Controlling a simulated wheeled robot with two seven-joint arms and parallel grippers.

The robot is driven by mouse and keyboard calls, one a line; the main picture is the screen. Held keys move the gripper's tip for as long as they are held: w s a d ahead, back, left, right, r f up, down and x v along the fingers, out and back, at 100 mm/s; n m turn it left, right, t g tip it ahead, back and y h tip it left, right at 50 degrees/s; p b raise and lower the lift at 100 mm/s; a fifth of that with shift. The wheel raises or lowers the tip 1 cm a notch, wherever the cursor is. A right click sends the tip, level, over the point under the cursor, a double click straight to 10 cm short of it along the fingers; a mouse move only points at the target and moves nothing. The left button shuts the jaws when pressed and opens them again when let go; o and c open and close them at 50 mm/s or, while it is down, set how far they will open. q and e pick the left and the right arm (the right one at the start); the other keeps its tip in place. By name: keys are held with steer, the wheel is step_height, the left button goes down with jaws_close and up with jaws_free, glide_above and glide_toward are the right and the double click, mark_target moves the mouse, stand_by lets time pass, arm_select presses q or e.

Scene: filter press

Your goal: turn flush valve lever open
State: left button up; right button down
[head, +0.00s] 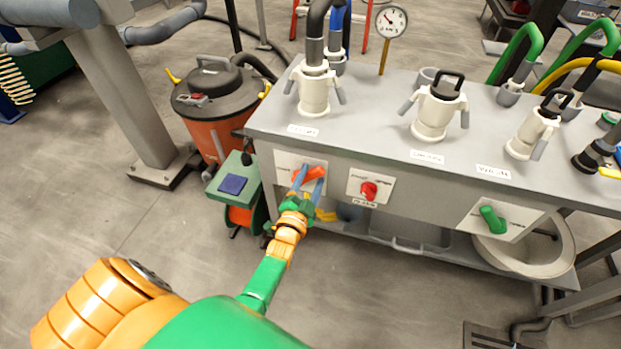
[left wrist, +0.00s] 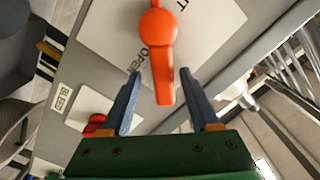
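The orange lever (head: 311,173) sits on a white plate (head: 284,160) at the left of the grey bench's front. In the left wrist view the orange lever (left wrist: 163,62) runs from its round hub down between my fingers. Its plate (left wrist: 205,28) there bears the word OPEN and part of another word. My left gripper (head: 308,178) is at the lever, with its two blue fingers open, one on each side. The left wrist view shows a gap between the lever and each finger (left wrist: 160,76). My right gripper is in neither view.
A red knob (head: 369,190) on its own plate is just right of the lever, and a green lever (head: 492,219) is further right. White capped fittings (head: 438,108) and a gauge (head: 391,22) stand on the bench. An orange vacuum drum (head: 212,105) and green box (head: 233,180) stand close left.

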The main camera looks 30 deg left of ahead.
arm_select(q)
steer(key=shift+r, duration=0.1)
steer(key=shift+s, duration=0.35)
steer(key=p+v, duration=0.1)
steer(key=v, duration=0.5)
steer(key=shift+p, duration=0.35)
steer(key=shift+s+d, duration=0.15)
